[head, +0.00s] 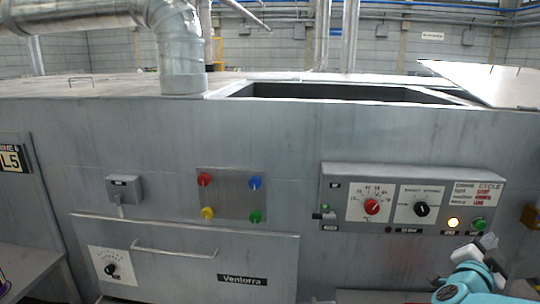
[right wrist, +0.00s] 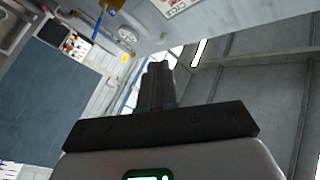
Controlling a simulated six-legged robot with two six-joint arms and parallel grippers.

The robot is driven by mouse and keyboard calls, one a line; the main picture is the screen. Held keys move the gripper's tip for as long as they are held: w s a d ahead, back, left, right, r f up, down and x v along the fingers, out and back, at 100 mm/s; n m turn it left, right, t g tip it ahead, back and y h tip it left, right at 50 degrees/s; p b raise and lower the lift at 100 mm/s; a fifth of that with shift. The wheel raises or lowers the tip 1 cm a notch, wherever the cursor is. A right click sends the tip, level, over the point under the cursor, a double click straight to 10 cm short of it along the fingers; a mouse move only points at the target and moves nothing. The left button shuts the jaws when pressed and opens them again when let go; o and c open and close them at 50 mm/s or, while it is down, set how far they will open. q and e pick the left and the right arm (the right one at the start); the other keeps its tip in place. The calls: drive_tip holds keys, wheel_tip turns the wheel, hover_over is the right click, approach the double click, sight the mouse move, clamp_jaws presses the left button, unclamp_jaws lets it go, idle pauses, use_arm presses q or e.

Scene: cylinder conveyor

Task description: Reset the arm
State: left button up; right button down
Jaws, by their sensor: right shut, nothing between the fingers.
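My right gripper (head: 487,243) is at the lower right of the head view, at the end of a teal and white arm. It is in front of the grey machine, just below the right end of the control panel, and whether it touches the machine cannot be told. In the right wrist view its two dark fingers (right wrist: 158,72) are together with nothing between them. My left gripper does not show in the head view.
The grey machine (head: 270,125) fills most of the head view. Its control panel (head: 385,185) has a red knob, a black knob and lit buttons. A drawer (head: 190,262) with a handle is below left. An open hatch (head: 345,93) is on top, beside a raised lid (head: 490,82).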

drive_tip(key=w+a+f+n+y, duration=0.3)
drive_tip(key=f+y, duration=0.1)
drive_tip(key=f, duration=0.5)
drive_tip(key=s+a+f+n+g+y, duration=0.1)
drive_tip(key=s+a+f+n+y, duration=0.15)
drive_tip(key=a+f, duration=0.45)
drive_tip(key=s+a+f+n+g+y, duration=0.15)
drive_tip(key=a+f+y, duration=0.25)
drive_tip(key=f, duration=0.6)
drive_tip(key=s+a+f+n+g+y, duration=0.1)
drive_tip(key=s+a+f+n+y, duration=0.15)
drive_tip(key=a+f, duration=0.45)
drive_tip(key=s+a+f+n+g+y, duration=0.35)
drive_tip(key=s+a+f, duration=0.3)
drive_tip(key=s, duration=0.55)
drive_tip(key=s+a+f+n+g+y, duration=0.2)
drive_tip(key=s+a+f+g, duration=0.4)
drive_tip(key=s, duration=0.6)
use_arm(q)
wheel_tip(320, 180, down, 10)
drive_tip(key=b, duration=1)
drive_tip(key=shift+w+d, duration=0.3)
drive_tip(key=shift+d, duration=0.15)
use_arm(e)
wheel_tip(320, 180, down, 10)
drive_tip(key=shift+s+a+t, duration=0.2)
drive_tip(key=shift+a+t, duration=0.1)
drive_tip(key=shift+a, duration=0.1)
